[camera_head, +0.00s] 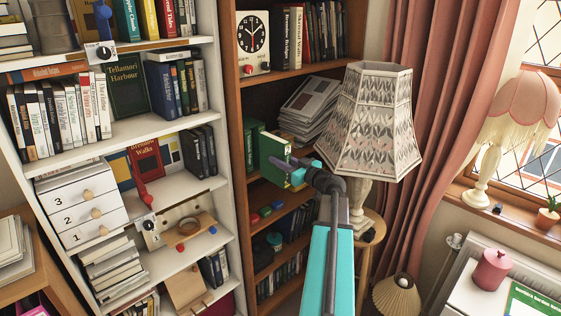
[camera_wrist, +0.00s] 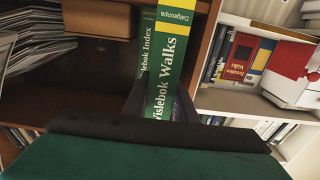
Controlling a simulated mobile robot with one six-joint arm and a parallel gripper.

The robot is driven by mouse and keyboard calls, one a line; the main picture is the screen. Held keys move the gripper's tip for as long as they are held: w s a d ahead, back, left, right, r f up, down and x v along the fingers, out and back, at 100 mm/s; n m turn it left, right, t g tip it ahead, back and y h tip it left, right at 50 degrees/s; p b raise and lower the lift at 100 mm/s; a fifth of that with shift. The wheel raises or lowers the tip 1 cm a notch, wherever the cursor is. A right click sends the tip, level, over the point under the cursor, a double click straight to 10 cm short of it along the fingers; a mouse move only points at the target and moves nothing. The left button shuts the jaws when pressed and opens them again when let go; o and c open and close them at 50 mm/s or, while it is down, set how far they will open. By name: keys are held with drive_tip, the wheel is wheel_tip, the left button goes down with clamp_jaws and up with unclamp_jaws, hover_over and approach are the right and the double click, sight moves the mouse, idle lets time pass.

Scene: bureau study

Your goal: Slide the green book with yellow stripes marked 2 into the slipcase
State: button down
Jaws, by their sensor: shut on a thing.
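The green book (camera_wrist: 166,72) has a yellow band at the top of its spine and reads "Wislebok Walks" in the wrist view. No number 2 is readable. My gripper (camera_wrist: 163,108) is shut on it, with dark fingers at both sides of the lower spine. In the head view the book (camera_head: 274,157) stands upright at the front of the brown bookcase, with my gripper (camera_head: 299,172) at its right. Another green spine, "Wislebok Index" (camera_wrist: 147,58), stands beside and behind it. Dark green shapes (camera_head: 249,143) stand left of the book; I cannot tell which is the slipcase.
A patterned lamp (camera_head: 370,120) stands close to the right of my arm. Stacked magazines (camera_head: 311,103) lie behind the book on the shelf. Small coloured blocks (camera_head: 265,211) sit on the shelf below. A white bookcase (camera_head: 226,150) adjoins at left.

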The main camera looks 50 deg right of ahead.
sight(265, 150)
drive_tip(key=shift+w+d, duration=0.1)
drive_tip(key=shift+d, duration=0.1)
drive_tip(key=shift+w+d+b, duration=0.1)
drive_tip(key=shift+w+b, duration=1.25)
drive_tip(key=shift+w, duration=0.3)
drive_tip(key=shift+r+p, duration=0.1)
drive_tip(key=shift+p, duration=0.65)
idle(1.2)
drive_tip(key=shift+w+d+p, duration=0.15)
drive_tip(key=shift+w+p, duration=1.4)
drive_tip(key=shift+w, duration=1.25)
idle(1.4)
